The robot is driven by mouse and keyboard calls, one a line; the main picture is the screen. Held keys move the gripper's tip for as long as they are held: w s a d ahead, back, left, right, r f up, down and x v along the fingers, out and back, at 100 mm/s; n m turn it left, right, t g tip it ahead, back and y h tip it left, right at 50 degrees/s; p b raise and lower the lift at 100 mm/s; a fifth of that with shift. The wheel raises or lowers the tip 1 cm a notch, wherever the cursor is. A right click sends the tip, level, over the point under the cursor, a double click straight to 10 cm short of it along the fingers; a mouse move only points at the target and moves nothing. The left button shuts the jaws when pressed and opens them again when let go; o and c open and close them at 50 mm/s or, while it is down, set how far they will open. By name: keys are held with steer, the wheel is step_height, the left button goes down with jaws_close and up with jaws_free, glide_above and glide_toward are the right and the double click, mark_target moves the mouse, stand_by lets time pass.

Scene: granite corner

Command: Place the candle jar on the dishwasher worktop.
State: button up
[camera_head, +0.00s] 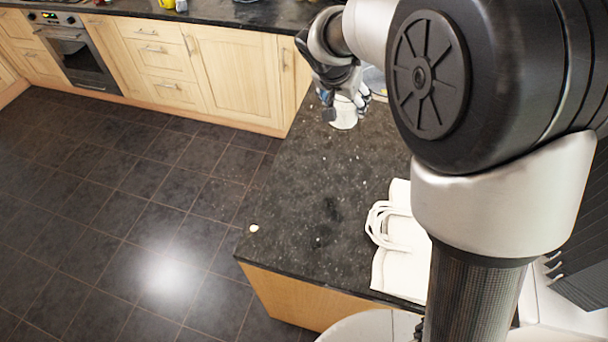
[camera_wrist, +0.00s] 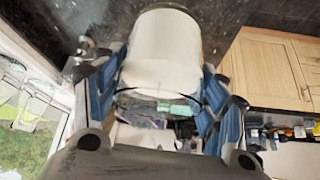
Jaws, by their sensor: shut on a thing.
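The candle jar, a whitish cylinder, shows large between my fingers in the wrist view (camera_wrist: 165,50). In the head view the white jar (camera_head: 345,113) shows just below my gripper, over the far part of the dark granite worktop (camera_head: 310,185). My gripper (camera_head: 347,98) is shut on the jar, with its blue-lined fingers on either side of it in the wrist view (camera_wrist: 162,88). I cannot tell whether the jar's base touches the worktop. Part of the jar is hidden by the fingers in the head view.
A white bag with looped handles (camera_head: 402,245) lies on the near right of the worktop. A small white round thing (camera_head: 254,228) lies at its left edge. Light wood cabinets (camera_head: 235,75) and an oven (camera_head: 75,50) line the back. The worktop's middle is clear.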

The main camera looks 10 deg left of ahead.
steer(key=shift+s+a+f+n, duration=0.2)
steer(key=shift+a+f+n, duration=0.1)
steer(key=shift+a+f, duration=0.3)
steer(key=shift+f+b, duration=3.35)
steer(key=shift+f, duration=5.95)
steer(key=shift+f+b, duration=0.2)
steer(key=shift+b, duration=0.1)
steer(key=o, duration=1.3)
steer(key=shift+o, duration=0.2)
steer(key=shift+r+p, duration=0.15)
steer(key=shift+p, duration=0.15)
